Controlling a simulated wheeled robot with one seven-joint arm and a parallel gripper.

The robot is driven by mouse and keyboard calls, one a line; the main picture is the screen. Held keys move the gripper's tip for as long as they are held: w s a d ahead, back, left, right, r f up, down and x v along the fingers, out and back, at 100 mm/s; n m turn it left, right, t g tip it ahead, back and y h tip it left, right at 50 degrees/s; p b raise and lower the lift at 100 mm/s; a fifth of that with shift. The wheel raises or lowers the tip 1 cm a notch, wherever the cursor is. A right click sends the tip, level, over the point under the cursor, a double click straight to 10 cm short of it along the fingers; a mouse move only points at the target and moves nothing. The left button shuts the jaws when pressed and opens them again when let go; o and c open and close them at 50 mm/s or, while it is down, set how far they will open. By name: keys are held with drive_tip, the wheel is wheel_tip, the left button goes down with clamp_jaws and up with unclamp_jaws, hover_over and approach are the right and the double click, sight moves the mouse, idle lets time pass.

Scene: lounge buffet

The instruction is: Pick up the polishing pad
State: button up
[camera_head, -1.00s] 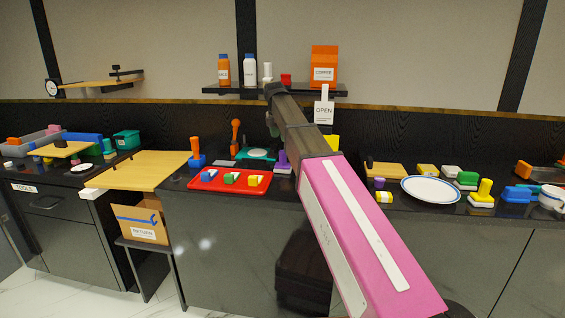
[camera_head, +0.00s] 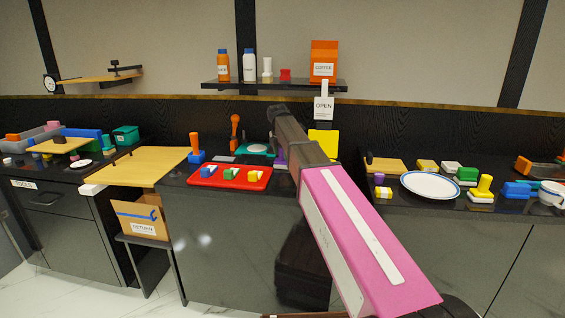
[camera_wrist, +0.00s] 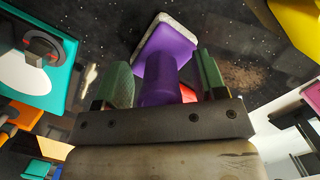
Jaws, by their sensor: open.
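A purple block with an upright round handle and a pale base edge (camera_wrist: 168,50), which looks like the polishing pad, stands on the dark counter in the wrist view. My gripper (camera_wrist: 166,78) is open, with one green finger on each side of the purple handle. I cannot tell whether either finger touches it. In the head view only a sliver of the purple block (camera_head: 282,156) shows beside my arm, behind the red tray. My gripper is hidden behind my arm there.
The red tray (camera_head: 202,183) with small coloured blocks lies in front. A teal scale-like item (camera_wrist: 68,72) is to the left in the wrist view. A yellow object (camera_wrist: 298,22) stands to the right. A white plate (camera_head: 430,186) and several handled blocks fill the right counter.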

drive_tip(key=shift+f, duration=0.1)
drive_tip(key=c, duration=1)
drive_tip(key=shift+r, duration=0.55)
drive_tip(key=r, duration=0.2)
drive_tip(key=s+r, duration=0.1)
drive_tip(key=shift+a+r, duration=0.25)
drive_tip(key=shift+r, duration=0.05)
drive_tip(key=s+a+r, duration=0.4)
drive_tip(key=s, duration=0.1)
drive_tip(key=s+a+r, duration=0.2)
drive_tip(key=s, duration=0.1)
drive_tip(key=shift+s+a+r, duration=0.15)
drive_tip(key=shift+a, duration=0.1)
